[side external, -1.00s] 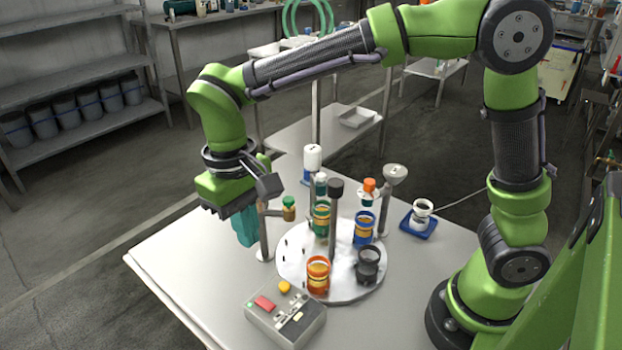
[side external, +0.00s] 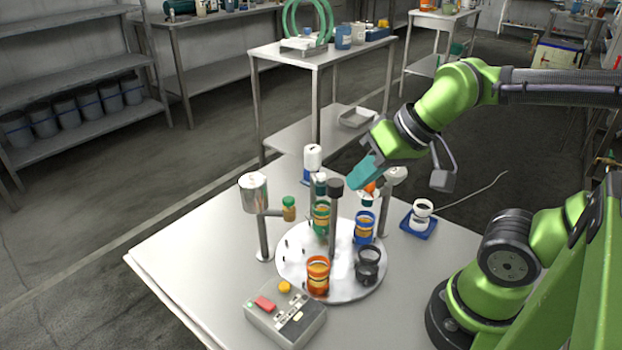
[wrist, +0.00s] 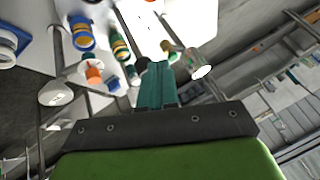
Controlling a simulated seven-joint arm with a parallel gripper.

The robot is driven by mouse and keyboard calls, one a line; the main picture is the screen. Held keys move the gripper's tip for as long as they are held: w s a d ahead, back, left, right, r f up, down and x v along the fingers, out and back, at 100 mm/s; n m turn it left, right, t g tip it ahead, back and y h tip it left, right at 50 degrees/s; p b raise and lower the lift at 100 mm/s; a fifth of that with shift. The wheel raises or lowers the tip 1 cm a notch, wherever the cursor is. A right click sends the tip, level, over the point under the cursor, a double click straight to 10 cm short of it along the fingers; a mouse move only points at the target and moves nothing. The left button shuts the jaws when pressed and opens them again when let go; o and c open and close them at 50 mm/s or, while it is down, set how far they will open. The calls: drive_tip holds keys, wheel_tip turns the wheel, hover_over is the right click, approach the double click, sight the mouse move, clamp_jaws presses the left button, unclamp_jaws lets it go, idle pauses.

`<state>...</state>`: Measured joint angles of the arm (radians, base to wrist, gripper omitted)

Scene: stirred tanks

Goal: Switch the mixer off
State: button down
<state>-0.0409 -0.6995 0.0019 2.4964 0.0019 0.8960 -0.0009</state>
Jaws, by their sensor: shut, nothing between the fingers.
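A grey control box (side external: 270,324) stands at the table's front, with a red rocker or button (side external: 265,304), a yellow knob (side external: 284,287) and small dark and pale controls. Behind it, a round white plate (side external: 345,292) carries orange (side external: 318,275), green (side external: 321,220), blue (side external: 364,229) and dark grey (side external: 368,266) vessels around a black-capped post (side external: 335,189). My gripper (side external: 358,178) is shut and empty, its teal fingers up near the post's cap and the orange-capped bottle (side external: 369,188), far from the box. The fingers also show in the wrist view (wrist: 156,86); the control box is not identifiable there.
A silver can (side external: 254,193) sits on a stand at the left, with a green-capped jar (side external: 289,208) beside it. A white-topped bottle (side external: 312,158) stands behind the plate. A white cup on a blue base (side external: 421,218) is at the right. The table's left part is clear.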

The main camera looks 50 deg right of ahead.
sight(264, 302)
drive_tip(key=c, duration=1.7)
unclamp_jaws()
drive_tip(key=shift+s+d+r, duration=0.15)
drive_tip(key=shift+d+r, duration=0.2)
drive_tip(key=shift+o, duration=1.1)
drive_tip(key=shift+f, duration=0.15)
drive_tip(key=o, duration=0.4)
drive_tip(key=shift+w+a+f+g, duration=0.3)
drive_tip(key=shift+w+a, duration=0.15)
drive_tip(key=shift+w, duration=0.15)
drive_tip(key=shift+w+a+f+g, duration=0.25)
drive_tip(key=shift+w+a, duration=0.15)
drive_tip(key=shift+w, duration=0.2)
drive_tip(key=shift+o, duration=0.2)
drive_tip(key=shift+w+a+f+n+g+h, duration=1.55)
drive_tip(key=shift+w+a+g, duration=4.1)
drive_tip(key=shift+a, duration=2.55)
drive_tip(key=shift+n+t+y, duration=0.25)
drive_tip(key=shift+t+y, duration=0.2)
drive_tip(key=shift+t, duration=0.25)
drive_tip(key=x, duration=1.5)
drive_tip(key=shift+w+f, duration=0.25)
drive_tip(key=shift+f, duration=0.15)
